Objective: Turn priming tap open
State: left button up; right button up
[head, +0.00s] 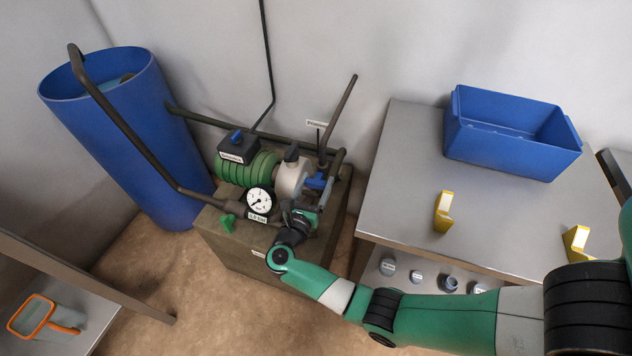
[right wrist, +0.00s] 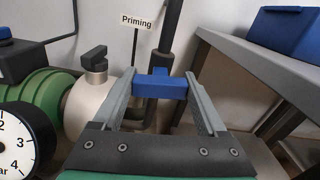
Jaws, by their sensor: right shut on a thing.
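The priming tap has a blue handle (head: 318,182), which also shows in the right wrist view (right wrist: 160,85). It sits on dark pipework at the right of the pump, below a white "Priming" label (right wrist: 136,22). My right gripper (head: 313,192) reaches it from the front. In the right wrist view its two grey fingers stand on either side of the blue handle, shut on it. The handle lies crosswise between the fingers. The valve body under it is mostly hidden. My left gripper is not in view.
The green pump (head: 248,166) and a pressure gauge (head: 259,202) stand close left of my right gripper. A dark pipe (head: 340,112) rises behind the tap. A blue barrel (head: 150,150) stands at left. A grey table (head: 405,165) with a blue bin (head: 510,150) is at right.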

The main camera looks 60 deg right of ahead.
jog(key=n+p, duration=0.1)
jog(key=n, duration=0.3)
jog(key=shift+r, duration=0.1)
jog(key=n+p, duration=0.2)
jog(key=n, duration=0.2)
jog(key=shift+n, duration=0.4)
jog(key=n+p, duration=0.1)
jog(key=n, duration=0.3)
jog(key=shift+w+p, duration=0.1)
jog(key=shift+p, duration=0.25)
jog(key=shift+n+p, duration=0.55)
jog(key=shift+n, duration=1.55)
jog(key=o, duration=1.3)
jog(key=shift+f, duration=0.2)
jog(key=shift+a, duration=0.1)
